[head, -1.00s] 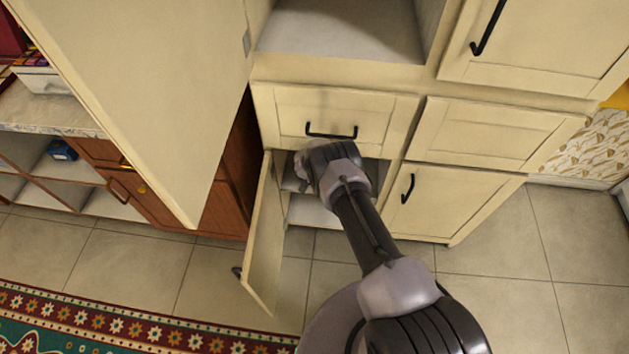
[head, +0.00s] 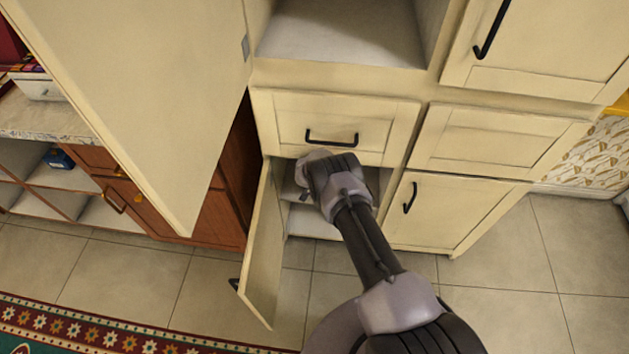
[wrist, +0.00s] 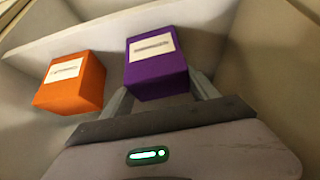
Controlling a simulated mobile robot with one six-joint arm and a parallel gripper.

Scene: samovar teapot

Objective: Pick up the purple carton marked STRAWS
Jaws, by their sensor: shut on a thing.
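The purple carton (wrist: 157,73) with a white label is in the middle of the wrist view; the label's writing is too small to read. My gripper (wrist: 161,92) is shut on it, one finger on each side of its lower part. An orange carton (wrist: 70,84), also with a white label, stands to the left of the purple one, apart from it. In the head view my arm reaches into the open lower cupboard, and my fingers and both cartons are hidden there.
The lower cupboard's door (head: 262,246) stands open on the left. A closed drawer (head: 335,126) is right above the opening, and a closed door (head: 447,207) is to the right. Cupboard walls close in around the cartons in the wrist view.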

